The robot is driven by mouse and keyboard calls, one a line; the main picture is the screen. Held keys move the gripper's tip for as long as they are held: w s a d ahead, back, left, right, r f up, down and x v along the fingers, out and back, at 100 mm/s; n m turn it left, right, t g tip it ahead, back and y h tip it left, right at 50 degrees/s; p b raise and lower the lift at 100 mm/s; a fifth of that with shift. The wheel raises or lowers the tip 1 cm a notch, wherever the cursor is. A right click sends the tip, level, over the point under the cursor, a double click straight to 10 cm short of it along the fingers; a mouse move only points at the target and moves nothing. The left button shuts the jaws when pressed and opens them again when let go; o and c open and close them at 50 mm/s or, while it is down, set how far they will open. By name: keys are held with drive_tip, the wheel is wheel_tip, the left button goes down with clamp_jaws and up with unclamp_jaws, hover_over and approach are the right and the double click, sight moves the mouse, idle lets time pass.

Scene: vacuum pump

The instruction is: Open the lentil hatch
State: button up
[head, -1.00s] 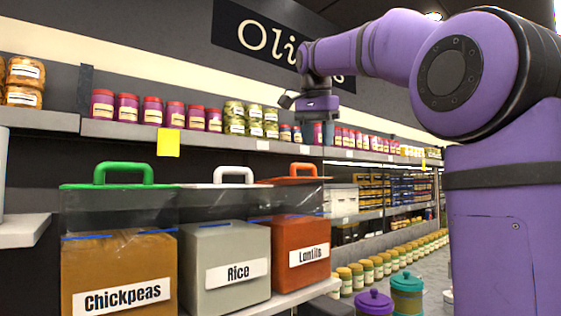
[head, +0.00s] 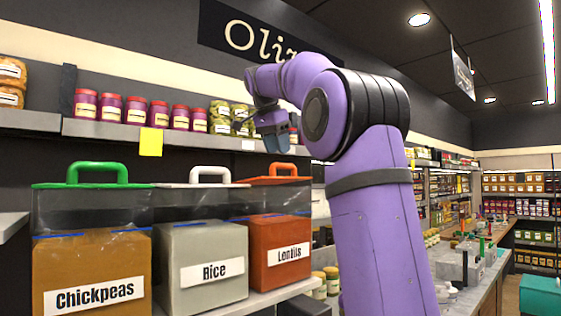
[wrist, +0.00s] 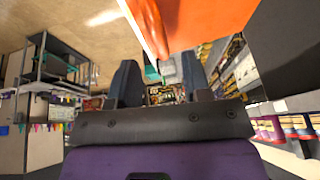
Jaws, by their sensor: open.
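The lentils bin (head: 280,253) is a clear-topped box with orange contents and a "Lentils" label, at the right end of a row of bins. Its orange hatch (head: 262,181) lies closed on top, with an orange handle (head: 275,166) standing up. My gripper (head: 277,143) is just above the handle, apart from it as far as I can tell. In the wrist view my gripper (wrist: 160,80) has its two dark fingers spread with nothing held between them. A large orange surface (wrist: 215,18), likely the hatch, fills the top of that view close to the fingers.
The rice bin (head: 204,270), with a white handle, stands directly left. The chickpeas bin (head: 95,275), with a green handle, is further left. A shelf (head: 100,129) with jars runs behind and above the bins, close to my gripper. An aisle opens at right.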

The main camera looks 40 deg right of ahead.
drive_tip(key=shift+x, duration=2.25)
clamp_jaws()
